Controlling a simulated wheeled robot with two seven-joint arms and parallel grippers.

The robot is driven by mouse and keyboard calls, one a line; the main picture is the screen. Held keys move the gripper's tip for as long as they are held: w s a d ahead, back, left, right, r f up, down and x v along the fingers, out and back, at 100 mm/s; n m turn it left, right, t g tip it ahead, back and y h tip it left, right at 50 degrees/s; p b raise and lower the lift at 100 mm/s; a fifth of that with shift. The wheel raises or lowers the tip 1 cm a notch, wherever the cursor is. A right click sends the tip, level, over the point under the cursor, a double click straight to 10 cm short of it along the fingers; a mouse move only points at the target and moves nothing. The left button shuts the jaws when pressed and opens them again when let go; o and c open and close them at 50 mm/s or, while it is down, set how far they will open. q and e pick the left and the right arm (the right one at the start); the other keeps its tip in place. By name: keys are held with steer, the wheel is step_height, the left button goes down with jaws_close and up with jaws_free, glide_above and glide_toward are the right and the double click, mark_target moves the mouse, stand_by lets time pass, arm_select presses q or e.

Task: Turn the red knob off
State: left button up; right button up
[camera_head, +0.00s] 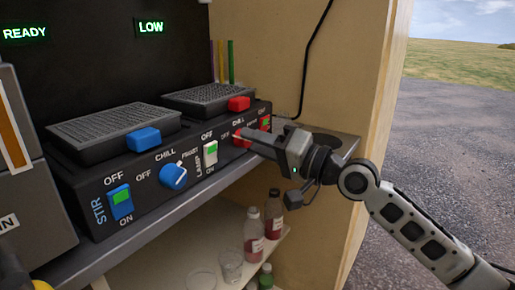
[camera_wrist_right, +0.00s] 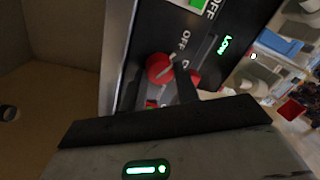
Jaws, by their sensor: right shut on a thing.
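The red knob (camera_head: 241,138) is on the front of the black control panel (camera_head: 150,195), right of the lamp switch. My right gripper (camera_head: 250,136) reaches in from the right and is shut on the red knob, covering part of it. In the right wrist view the red knob (camera_wrist_right: 160,68) shows beside a dark finger, with an OFF label above it. The knob's exact pointer direction is hard to read. My left gripper is not clearly in view.
A blue knob (camera_head: 173,176), a blue stir switch (camera_head: 120,202) and a white lamp switch (camera_head: 210,151) sit left on the panel. A red switch (camera_head: 265,122) is close to my right gripper. Bottles (camera_head: 254,232) stand on the shelf below. A wooden side wall (camera_head: 350,70) rises at right.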

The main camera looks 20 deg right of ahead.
arm_select(q)
steer(key=shift+r, duration=0.35)
arm_select(e)
steer(key=o, duration=1)
arm_select(q)
steer(key=shift+f, duration=0.15)
